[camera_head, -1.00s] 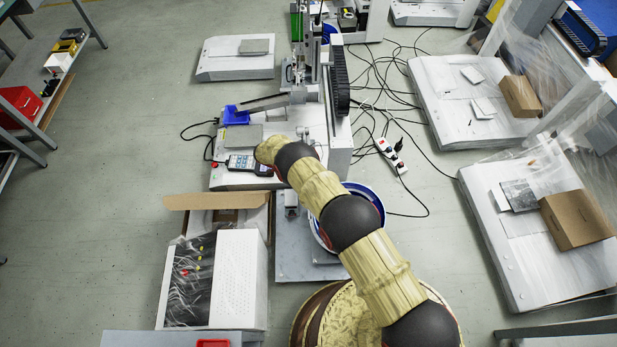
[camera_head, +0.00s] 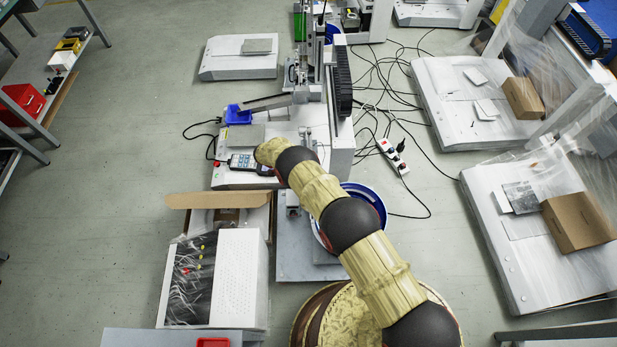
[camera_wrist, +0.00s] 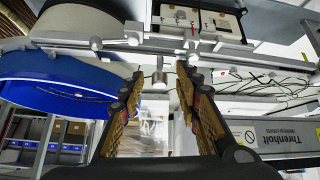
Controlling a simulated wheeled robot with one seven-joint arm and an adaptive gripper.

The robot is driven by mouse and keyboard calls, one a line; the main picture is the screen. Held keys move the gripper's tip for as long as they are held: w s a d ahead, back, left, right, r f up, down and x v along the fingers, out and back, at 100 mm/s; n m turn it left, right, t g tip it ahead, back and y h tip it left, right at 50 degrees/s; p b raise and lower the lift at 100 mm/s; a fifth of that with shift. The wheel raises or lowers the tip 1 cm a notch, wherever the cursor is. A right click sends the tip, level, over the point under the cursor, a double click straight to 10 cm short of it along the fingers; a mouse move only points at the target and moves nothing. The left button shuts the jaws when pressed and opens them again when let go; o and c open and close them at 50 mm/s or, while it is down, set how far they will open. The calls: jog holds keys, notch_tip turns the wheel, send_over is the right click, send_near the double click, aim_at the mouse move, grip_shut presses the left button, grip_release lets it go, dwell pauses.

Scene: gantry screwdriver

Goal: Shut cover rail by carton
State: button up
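A silver rail (camera_wrist: 65,47) with round knobs runs across the upper part of the wrist view. I cannot tell for sure that it is the cover rail. My gripper (camera_wrist: 160,72) is open, its two fingers apart. A small round-ended knob (camera_wrist: 158,80) shows between the fingertips, below the rail; I cannot tell whether they touch. In the head view my arm hides the gripper. A brown open carton (camera_head: 222,200) stands left of my arm, in front of the gantry machine (camera_head: 235,178).
A white unit with a black panel (camera_head: 240,275) stands beside the carton. A blue ring (camera_wrist: 50,85) is close to the left finger in the wrist view. Cables and a power strip (camera_head: 392,155) lie on the floor at right.

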jog(key=v, duration=1.2)
dwell(0.6)
